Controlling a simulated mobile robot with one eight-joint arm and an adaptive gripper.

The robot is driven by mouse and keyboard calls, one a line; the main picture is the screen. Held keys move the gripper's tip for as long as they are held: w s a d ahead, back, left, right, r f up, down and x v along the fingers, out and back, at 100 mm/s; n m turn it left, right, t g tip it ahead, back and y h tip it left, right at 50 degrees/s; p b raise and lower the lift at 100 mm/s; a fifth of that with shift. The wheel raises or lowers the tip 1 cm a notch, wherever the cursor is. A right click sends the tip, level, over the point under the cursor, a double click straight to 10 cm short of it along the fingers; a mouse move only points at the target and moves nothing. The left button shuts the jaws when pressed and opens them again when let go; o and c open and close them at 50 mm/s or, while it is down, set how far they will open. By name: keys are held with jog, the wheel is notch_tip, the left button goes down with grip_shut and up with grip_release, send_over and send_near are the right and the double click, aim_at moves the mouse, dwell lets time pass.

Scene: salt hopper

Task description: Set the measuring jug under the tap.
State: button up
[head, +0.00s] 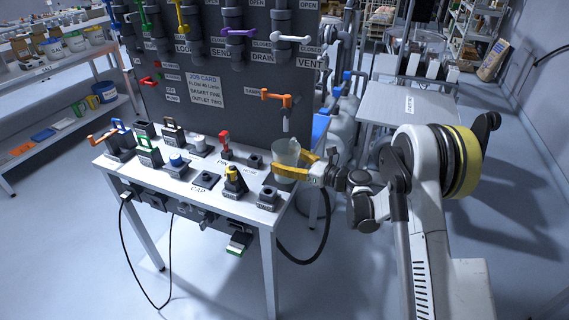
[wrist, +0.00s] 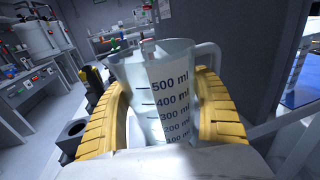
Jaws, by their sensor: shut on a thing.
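The clear measuring jug (head: 286,150), with its scale up to 500 ml, is upright at the right edge of the work table. My gripper (head: 296,165) has its yellow fingers shut around the jug. In the wrist view the jug (wrist: 165,95) fills the space between both fingers, and its handle is at the right. The tap (head: 276,98) has an orange handle and sticks out from the dark panel. Its pale spout (head: 286,125) is just above the jug's mouth in the head view. I cannot tell whether the jug's base touches the table.
The work table (head: 240,205) holds several fixtures left of the jug, including a yellow-topped one (head: 235,181) and a dark socket block (head: 267,198) close by. The panel (head: 215,60) with coloured valve handles stands behind.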

jog(key=shift+r, duration=0.15)
jog(key=shift+f, duration=0.25)
jog(key=o, duration=1.2)
jog(key=shift+o, duration=0.2)
